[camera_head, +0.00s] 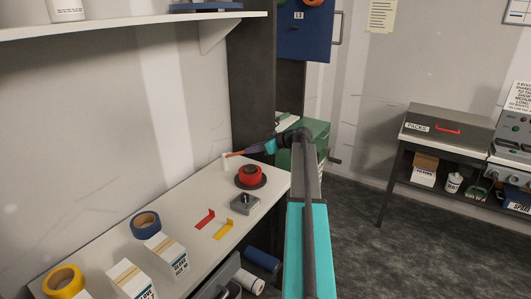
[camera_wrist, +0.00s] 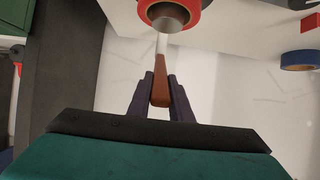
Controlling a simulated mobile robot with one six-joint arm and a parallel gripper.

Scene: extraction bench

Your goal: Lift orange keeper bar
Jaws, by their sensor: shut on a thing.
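The orange keeper bar (camera_wrist: 163,88) is a narrow orange-brown strip. In the wrist view it lies between the two dark fingers of my gripper (camera_wrist: 161,78), which is shut on it. In the head view the bar (camera_head: 242,152) points left from my gripper (camera_head: 268,147), above the far end of the white bench. A small white post (camera_head: 226,162) stands at the bar's left end. A white piece also shows beyond the bar's far end in the wrist view (camera_wrist: 162,42). I cannot tell whether bar and post touch.
A red spool on a dark disc (camera_head: 250,175) stands just in front. A grey block with a black knob (camera_head: 244,205), red and yellow brackets (camera_head: 223,229), tape rolls and white boxes lie nearer. A dark upright panel (camera_head: 250,90) and a green cabinet (camera_head: 315,140) stand close behind.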

